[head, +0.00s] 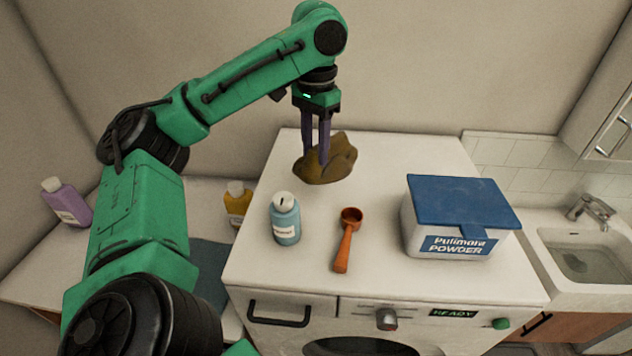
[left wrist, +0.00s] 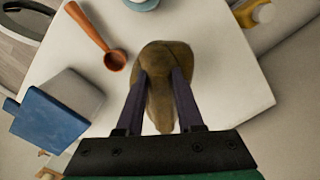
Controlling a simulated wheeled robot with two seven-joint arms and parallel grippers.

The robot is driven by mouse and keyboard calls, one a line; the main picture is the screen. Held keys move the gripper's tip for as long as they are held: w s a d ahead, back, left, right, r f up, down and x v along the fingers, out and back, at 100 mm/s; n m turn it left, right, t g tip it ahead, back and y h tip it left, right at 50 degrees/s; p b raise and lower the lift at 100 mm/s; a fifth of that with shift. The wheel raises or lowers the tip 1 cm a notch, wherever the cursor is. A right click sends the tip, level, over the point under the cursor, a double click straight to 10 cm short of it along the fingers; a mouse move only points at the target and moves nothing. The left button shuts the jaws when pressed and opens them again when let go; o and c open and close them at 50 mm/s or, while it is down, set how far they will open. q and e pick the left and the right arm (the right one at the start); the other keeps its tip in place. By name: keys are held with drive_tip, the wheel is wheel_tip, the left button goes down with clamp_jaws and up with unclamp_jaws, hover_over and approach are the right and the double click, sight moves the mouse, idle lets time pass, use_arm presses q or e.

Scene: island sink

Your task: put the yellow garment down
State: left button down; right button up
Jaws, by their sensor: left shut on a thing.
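The yellow garment (head: 338,160) is a crumpled brownish-yellow lump at the back of the white washing machine's top. It touches the top or is very close to it; I cannot tell which. My left gripper (head: 316,160) points down from above with its two purple fingers shut on the garment. In the left wrist view the garment (left wrist: 165,60) bulges out beyond and between the fingertips of the left gripper (left wrist: 160,78). My right gripper is in neither view.
A yellow bottle (head: 237,203) and a purple bottle (head: 67,203) stand on the left counter. A sink (head: 585,258) is at the right.

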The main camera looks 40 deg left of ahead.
sight(308, 172)
use_arm(q)
drive_tip(key=f, duration=0.1)
drive_tip(key=s+f, duration=0.1)
drive_tip(key=f+b, duration=0.1)
drive_tip(key=shift+s, duration=0.25)
drive_tip(key=shift+s+f, duration=0.35)
drive_tip(key=shift+f, duration=0.35)
drive_tip(key=f, duration=0.2)
drive_tip(key=w+f+p, duration=0.1)
drive_tip(key=f, duration=0.1)
drive_tip(key=shift+f, duration=0.2)
drive_tip(key=shift+s, duration=0.1)
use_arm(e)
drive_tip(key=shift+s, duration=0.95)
use_arm(q)
drive_tip(key=c, duration=0.8)
unclamp_jaws()
drive_tip(key=shift+s, duration=0.1)
drive_tip(key=shift+o, duration=1.3)
drive_tip(key=shift+f, duration=0.1)
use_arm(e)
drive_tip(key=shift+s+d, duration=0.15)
